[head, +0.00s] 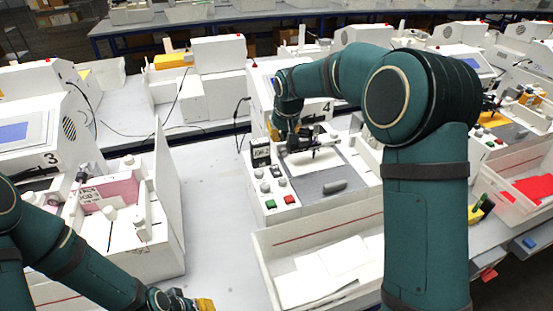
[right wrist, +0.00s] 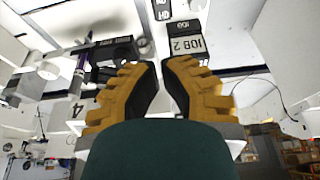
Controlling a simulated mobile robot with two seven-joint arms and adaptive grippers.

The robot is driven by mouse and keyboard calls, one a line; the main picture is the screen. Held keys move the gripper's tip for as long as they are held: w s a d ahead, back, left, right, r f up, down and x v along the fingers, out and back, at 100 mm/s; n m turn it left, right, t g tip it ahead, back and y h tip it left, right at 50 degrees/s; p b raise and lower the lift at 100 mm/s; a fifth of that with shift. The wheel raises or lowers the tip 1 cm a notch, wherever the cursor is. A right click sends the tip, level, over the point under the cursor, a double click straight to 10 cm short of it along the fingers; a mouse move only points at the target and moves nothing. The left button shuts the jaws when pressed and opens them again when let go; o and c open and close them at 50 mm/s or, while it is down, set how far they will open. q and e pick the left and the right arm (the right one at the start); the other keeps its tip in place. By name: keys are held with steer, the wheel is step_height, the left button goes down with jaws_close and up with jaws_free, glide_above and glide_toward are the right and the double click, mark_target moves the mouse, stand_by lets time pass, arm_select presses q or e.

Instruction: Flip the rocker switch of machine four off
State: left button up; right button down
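Machine four (head: 258,98) is a white plotter in the middle of the head view, marked with a 4 (head: 327,107). Its front panel has a green button (head: 270,204), a red button (head: 290,199) and white knobs. I cannot make out its rocker switch in either view. My right gripper (head: 287,137) hangs over the left part of the machine, by the JOB 2 sign (right wrist: 188,45). In the right wrist view its yellow fingers (right wrist: 159,68) have a narrow gap between them, with nothing held. My left gripper (head: 185,302) is at the bottom edge, partly cut off.
Machine three (head: 40,125) stands at the left, with an upright white panel (head: 165,200) beside it. A white tray (head: 262,250) with paper is in front of machine four. Bare grey table (head: 215,190) lies between the machines. A cable (head: 238,120) hangs left of machine four.

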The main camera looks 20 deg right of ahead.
mark_target(277, 167)
arm_select(q)
steer(key=shift+w, duration=0.1)
arm_select(e)
steer(key=x, duration=1.2)
steer(key=shift+f, duration=0.35)
steer(key=shift+w+f, duration=0.1)
steer(key=shift+f, duration=0.6)
arm_select(q)
steer(key=shift+r+p, duration=0.55)
arm_select(e)
steer(key=shift+w+f+g, duration=0.15)
steer(key=shift+g, duration=0.15)
arm_select(q)
steer(key=shift+r, duration=0.3)
arm_select(e)
steer(key=shift+f+g, duration=0.2)
steer(key=shift+g, duration=0.1)
arm_select(q)
steer(key=shift+f, duration=0.15)
arm_select(e)
steer(key=shift+f, duration=0.15)
steer(key=shift+s+r, duration=0.4)
steer(key=shift+s, duration=0.3)
